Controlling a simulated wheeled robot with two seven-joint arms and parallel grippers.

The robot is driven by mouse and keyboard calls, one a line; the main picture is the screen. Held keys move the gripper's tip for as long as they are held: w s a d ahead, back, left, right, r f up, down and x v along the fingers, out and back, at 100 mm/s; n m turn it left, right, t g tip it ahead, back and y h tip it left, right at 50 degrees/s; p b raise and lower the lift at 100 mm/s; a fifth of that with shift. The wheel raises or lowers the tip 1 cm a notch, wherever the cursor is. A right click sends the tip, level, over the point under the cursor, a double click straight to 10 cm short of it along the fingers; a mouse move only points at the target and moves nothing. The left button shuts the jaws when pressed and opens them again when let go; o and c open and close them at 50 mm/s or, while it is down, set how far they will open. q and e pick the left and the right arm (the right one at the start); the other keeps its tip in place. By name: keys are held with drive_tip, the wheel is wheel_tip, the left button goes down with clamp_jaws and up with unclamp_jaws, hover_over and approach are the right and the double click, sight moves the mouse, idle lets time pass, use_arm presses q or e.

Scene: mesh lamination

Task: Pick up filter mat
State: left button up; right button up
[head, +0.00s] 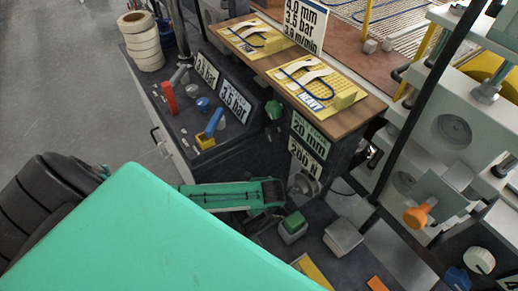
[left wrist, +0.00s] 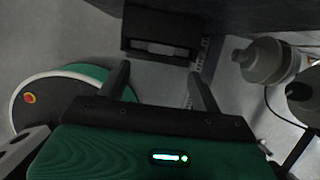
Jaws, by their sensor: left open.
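Two yellow perforated sheets, one at the back (head: 254,37) and one nearer (head: 318,86), lie on a wood-topped shelf (head: 372,108) in the head view. Each carries a blue looped line and a pale strip; the nearer is marked HEAVY. I cannot tell for sure whether either is the filter mat. My left gripper (left wrist: 160,86) shows in the left wrist view with its two dark fingers wide apart and nothing between them. It is apart from the yellow sheets. My right gripper is not in view.
A dark control panel (head: 180,125) with knobs and signs stands left of the shelf. A stack of white rolls (head: 142,42) stands at the upper left. A press-like machine (head: 450,130) with an orange knob (head: 416,216) is at right. Grey floor (head: 60,90) is open at left.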

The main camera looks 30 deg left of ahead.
use_arm(q)
drive_tip(key=x, duration=0.5)
drive_tip(key=shift+f, duration=0.25)
drive_tip(key=x, duration=0.2)
drive_tip(key=b+x, duration=0.1)
drive_tip(key=x, duration=0.1)
drive_tip(key=shift+d+f, duration=0.2)
drive_tip(key=shift+a+f, duration=0.1)
drive_tip(key=shift+f, duration=0.2)
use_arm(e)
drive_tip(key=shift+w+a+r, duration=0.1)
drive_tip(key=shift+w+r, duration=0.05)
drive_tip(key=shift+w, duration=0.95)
use_arm(q)
clamp_jaws()
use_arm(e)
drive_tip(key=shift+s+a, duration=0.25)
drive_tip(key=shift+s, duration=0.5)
use_arm(q)
drive_tip(key=shift+r, duration=0.15)
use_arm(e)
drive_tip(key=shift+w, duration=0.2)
